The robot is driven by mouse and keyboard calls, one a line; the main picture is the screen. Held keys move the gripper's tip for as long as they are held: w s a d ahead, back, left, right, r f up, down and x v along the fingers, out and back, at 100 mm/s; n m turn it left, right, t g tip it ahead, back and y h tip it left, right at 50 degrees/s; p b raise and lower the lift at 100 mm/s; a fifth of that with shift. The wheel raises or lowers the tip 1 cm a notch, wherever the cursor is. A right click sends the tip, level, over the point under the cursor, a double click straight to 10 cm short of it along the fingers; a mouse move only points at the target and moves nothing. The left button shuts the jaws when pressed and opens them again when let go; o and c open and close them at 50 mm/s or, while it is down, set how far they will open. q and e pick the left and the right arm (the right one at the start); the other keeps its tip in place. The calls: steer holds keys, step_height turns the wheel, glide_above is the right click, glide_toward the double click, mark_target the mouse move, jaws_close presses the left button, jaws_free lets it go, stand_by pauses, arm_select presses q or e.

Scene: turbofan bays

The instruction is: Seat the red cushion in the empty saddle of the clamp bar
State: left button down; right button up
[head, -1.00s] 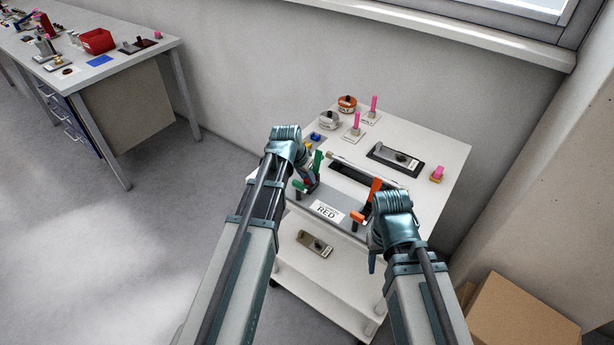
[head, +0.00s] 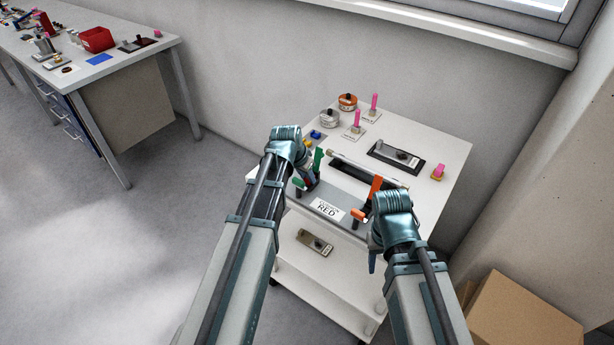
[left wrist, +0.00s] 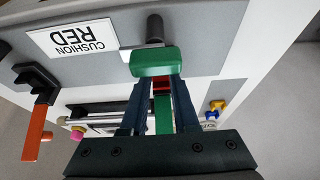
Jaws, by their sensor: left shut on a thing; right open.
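My left gripper (head: 308,182) is over the cart's front left, beside green upright pieces (head: 318,158). In the left wrist view, its fingers (left wrist: 160,92) are shut on the small red cushion (left wrist: 161,86), mostly hidden behind a green block (left wrist: 155,62). A dark post (left wrist: 155,28) stands beside that block. The pale clamp bar (head: 350,163) runs across the fixture behind the grippers; its empty saddle cannot be made out. My right gripper (head: 372,240) is open by the fixture's front right, near orange levers (head: 376,186); its fingertips are mostly hidden by the arm.
A card reading "CUSHION RED" (head: 327,208) lies on the grey fixture front. Pink pegs (head: 374,103), round orange-topped and grey parts, and a dark tray (head: 396,157) stand behind on the cart. A plate (head: 315,242) lies on the lower shelf. Cardboard boxes (head: 525,315) stand at right.

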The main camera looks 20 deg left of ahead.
arm_select(q)
steer(key=shift+f+b, duration=0.3)
steer(key=shift+b, duration=0.05)
stand_by(0.6)
steer(key=c, duration=0.6)
jaws_free()
steer(key=o, duration=0.4)
steer(key=shift+r, duration=0.1)
step_height(320, 180, up, 7)
steer(key=p, duration=0.7)
